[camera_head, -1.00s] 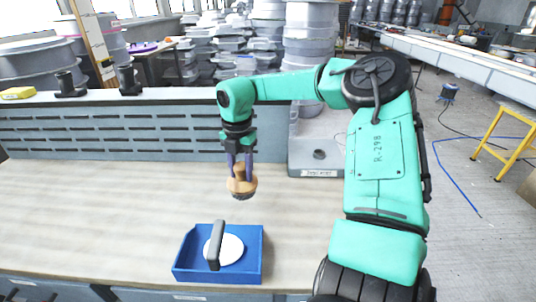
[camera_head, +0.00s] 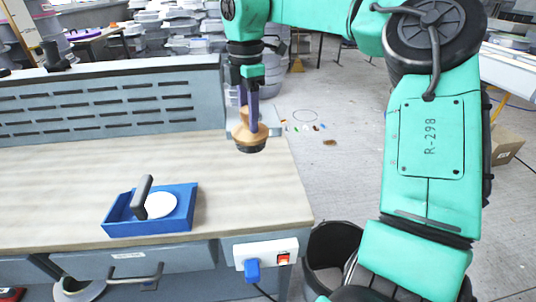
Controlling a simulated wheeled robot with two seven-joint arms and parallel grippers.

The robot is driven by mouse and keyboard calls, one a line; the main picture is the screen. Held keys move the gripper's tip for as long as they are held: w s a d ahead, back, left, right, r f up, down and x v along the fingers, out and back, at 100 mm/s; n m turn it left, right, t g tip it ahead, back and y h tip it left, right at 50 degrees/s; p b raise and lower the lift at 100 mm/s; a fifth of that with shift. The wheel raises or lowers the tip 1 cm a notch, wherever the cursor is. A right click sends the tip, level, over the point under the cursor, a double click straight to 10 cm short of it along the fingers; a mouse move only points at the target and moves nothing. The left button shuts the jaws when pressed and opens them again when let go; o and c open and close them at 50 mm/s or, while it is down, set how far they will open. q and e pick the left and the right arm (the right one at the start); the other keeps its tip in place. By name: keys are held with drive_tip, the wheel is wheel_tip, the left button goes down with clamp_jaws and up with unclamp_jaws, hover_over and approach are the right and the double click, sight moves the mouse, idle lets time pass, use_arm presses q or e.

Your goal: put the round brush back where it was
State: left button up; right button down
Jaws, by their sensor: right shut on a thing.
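The round brush (camera_head: 250,134) has a tan wooden body and a dark underside. My right gripper (camera_head: 250,112) is shut on its top and holds it upright. In the picture the brush appears over the right part of the wooden bench top (camera_head: 60,185), near its right edge; its height above the bench is hard to judge. My left gripper is not in view.
A blue tray (camera_head: 122,222) on the bench holds a white disc with a dark upright handle (camera_head: 142,196). A slotted grey panel (camera_head: 100,102) runs along the back. A dark bin (camera_head: 335,250) stands right of the bench. Small coloured bits and a brown piece (camera_head: 330,142) lie on the floor.

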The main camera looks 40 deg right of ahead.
sight(249, 138)
wheel_tip(249, 138, down, 6)
drive_tip(key=shift+w+f, duration=0.1)
drive_tip(key=shift+w, duration=0.05)
wheel_tip(249, 138, down, 10)
drive_tip(key=shift+f+p, duration=0.1)
drive_tip(key=shift+p, duration=0.95)
drive_tip(key=shift+d, duration=0.1)
drive_tip(key=shift+f+b, duration=0.2)
drive_tip(key=shift+b, duration=0.1)
drive_tip(key=shift+c, duration=1.9)
unclamp_jaws()
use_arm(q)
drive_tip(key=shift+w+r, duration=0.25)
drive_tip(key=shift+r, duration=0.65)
